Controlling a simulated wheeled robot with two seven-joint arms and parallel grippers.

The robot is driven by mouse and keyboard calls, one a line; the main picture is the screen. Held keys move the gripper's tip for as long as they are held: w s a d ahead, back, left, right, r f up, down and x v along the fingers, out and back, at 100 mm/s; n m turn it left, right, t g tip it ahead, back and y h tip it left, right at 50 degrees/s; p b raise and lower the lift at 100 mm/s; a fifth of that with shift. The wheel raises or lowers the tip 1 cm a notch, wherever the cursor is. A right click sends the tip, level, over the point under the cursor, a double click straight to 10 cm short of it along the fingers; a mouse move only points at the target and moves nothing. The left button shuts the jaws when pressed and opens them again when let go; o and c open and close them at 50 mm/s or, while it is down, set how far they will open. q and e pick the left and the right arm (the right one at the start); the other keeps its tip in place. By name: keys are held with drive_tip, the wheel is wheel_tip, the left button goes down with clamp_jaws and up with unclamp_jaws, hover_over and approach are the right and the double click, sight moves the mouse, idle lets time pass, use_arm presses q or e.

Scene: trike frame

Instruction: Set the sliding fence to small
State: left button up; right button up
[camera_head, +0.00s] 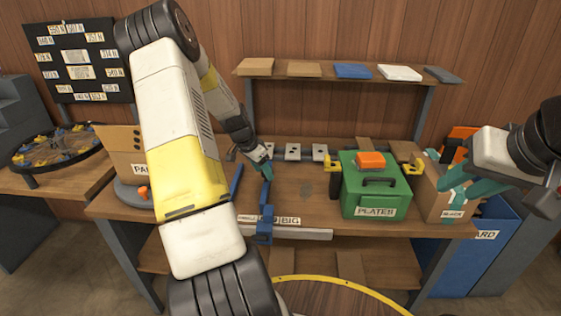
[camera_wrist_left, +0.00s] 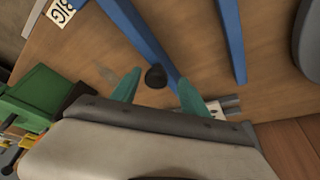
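The sliding fence (camera_head: 265,194) is a blue bar running front to back across the workbench (camera_head: 315,190), with a blue clamp (camera_head: 262,238) at the front edge. A label strip there shows a left label (camera_head: 246,218), a partly hidden middle label and BIG (camera_head: 290,220). The fence stands at the middle label. In the left wrist view a black knob (camera_wrist_left: 156,76) sits on the fence (camera_wrist_left: 140,32). My left gripper (camera_wrist_left: 158,92) is open, its teal fingertips on either side of the knob; contact is not visible. My right gripper (camera_head: 468,185) looks open, in front of the cardboard box at right.
A second blue bar (camera_head: 236,180) lies left of the fence. A green PLATES box (camera_head: 375,190) stands to the right, a cardboard box (camera_head: 432,195) beyond it. A PARTS-like carton (camera_head: 125,150) is at left. Bench between fence and green box is clear.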

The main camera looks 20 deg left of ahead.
use_arm(q)
drive_tip(key=v, duration=0.7)
drive_tip(key=shift+s+r, duration=0.2)
drive_tip(key=shift+r, duration=0.15)
drive_tip(key=s+d+r+n+y, duration=0.1)
drive_tip(key=s+d+r, duration=0.3)
drive_tip(key=d+r, duration=0.25)
drive_tip(key=s+d+r+n, duration=0.1)
drive_tip(key=s+d+r, duration=0.45)
drive_tip(key=r, duration=0.25)
drive_tip(key=s+d+r+n, duration=0.1)
drive_tip(key=s+d+r, duration=0.1)
drive_tip(key=s, duration=0.3)
drive_tip(key=s+d+r+n+t, duration=0.1)
drive_tip(key=s+d+r, duration=0.1)
drive_tip(key=s+d, duration=0.2)
drive_tip(key=s+d+r+n+t+h, duration=0.1)
drive_tip(key=s+d+r, duration=0.1)
drive_tip(key=s, duration=0.5)
drive_tip(key=shift+s+d, duration=0.15)
drive_tip(key=shift+d, duration=0.45)
